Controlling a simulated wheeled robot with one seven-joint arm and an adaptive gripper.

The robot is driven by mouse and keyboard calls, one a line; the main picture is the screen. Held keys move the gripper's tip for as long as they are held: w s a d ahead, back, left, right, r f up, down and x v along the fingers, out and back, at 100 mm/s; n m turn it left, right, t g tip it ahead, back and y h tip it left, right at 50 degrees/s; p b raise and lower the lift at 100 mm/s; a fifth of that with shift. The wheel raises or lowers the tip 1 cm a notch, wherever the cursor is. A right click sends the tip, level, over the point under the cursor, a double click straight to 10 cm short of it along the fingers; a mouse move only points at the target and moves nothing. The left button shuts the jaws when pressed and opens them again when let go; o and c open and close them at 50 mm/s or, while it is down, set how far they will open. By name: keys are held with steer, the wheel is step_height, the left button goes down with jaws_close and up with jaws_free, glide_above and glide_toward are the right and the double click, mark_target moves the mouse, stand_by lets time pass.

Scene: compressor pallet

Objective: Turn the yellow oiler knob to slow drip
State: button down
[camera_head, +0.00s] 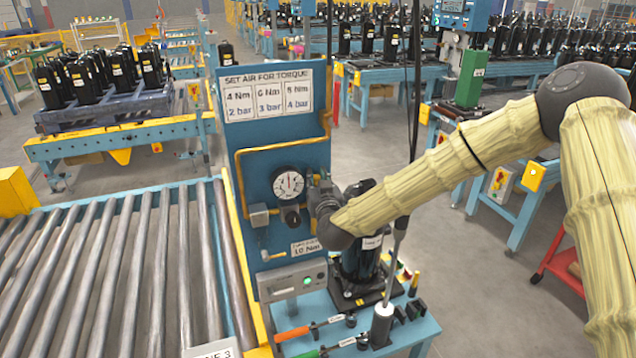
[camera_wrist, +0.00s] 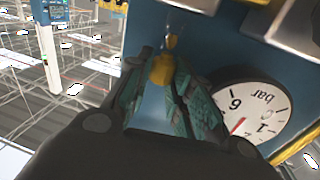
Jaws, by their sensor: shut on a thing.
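The yellow oiler knob (camera_wrist: 162,69) shows in the wrist view between my fingertips, below a clear part of the oiler. My gripper (camera_wrist: 160,75) has its green-padded fingers on both sides of the knob and is shut on it. In the head view my gripper (camera_head: 320,197) is at the right side of the blue panel (camera_head: 262,158), beside the pressure gauge. There the knob is hidden behind my gripper and wrist. The knob's setting cannot be read.
The white round pressure gauge (camera_head: 288,184) is close to my fingers; it also shows in the wrist view (camera_wrist: 248,112). A black compressor (camera_head: 361,262) stands below my wrist. A hanging tool (camera_head: 384,318) and coloured-handled tools (camera_head: 293,334) are on the blue bench. A roller conveyor (camera_head: 110,270) lies left.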

steer(key=shift+r+m+h, duration=0.1)
steer(key=shift+m+h, duration=0.3)
steer(key=shift+h, duration=0.4)
steer(key=c, duration=1.5)
jaws_free()
steer(key=shift+a, duration=0.1)
steer(key=shift+c, duration=0.2)
steer(key=shift+y, duration=0.5)
